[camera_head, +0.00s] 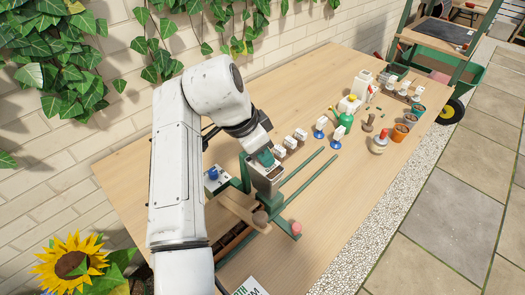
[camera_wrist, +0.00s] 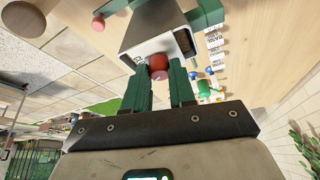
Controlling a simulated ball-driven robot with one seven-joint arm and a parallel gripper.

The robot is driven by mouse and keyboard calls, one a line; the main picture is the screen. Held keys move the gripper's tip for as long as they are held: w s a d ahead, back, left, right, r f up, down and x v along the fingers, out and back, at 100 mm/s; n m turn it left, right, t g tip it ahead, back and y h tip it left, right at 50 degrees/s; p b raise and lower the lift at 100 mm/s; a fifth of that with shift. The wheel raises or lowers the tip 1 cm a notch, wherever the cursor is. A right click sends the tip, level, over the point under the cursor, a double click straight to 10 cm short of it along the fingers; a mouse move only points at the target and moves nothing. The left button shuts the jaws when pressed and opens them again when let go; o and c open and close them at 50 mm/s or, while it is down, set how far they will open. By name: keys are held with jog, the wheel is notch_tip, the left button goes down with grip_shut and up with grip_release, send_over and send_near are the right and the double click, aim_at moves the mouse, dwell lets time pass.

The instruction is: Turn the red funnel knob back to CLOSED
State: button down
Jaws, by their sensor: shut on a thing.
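The red knob (camera_wrist: 158,63) sits on the front of a pale, box-shaped funnel (camera_wrist: 150,32) in the wrist view. My gripper (camera_wrist: 159,80) has its two green fingers on either side of the knob and is shut on it. The lettering beside the knob is too small to read, so I cannot tell its setting. In the head view the funnel (camera_head: 267,184) stands in a green frame on the wooden table, with my gripper (camera_head: 262,160) at its upper edge. The knob is hidden there.
Green rails (camera_head: 305,180) run along the table (camera_head: 345,190) right of the funnel. A blue knob (camera_head: 213,173) is to the left. Labelled blocks, a green bottle (camera_head: 345,121) and pots (camera_head: 400,132) stand farther back.

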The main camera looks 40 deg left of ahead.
jog(key=m+h+b, duration=0.1)
jog(key=m, duration=0.2)
jog(key=m+g, duration=0.1)
jog(key=m, duration=0.1)
jog(key=shift+w+a+m+h+b, duration=0.1)
jog(key=shift+a+m+h+b, duration=0.05)
jog(key=shift+m+h+b, duration=0.25)
dwell(0.4)
jog(key=c, duration=0.9)
grip_release()
jog(key=shift+c, duration=0.2)
jog(key=b+v, duration=0.1)
jog(key=v, duration=0.9)
jog(key=shift+a+r, duration=0.15)
jog(key=shift+r, duration=0.25)
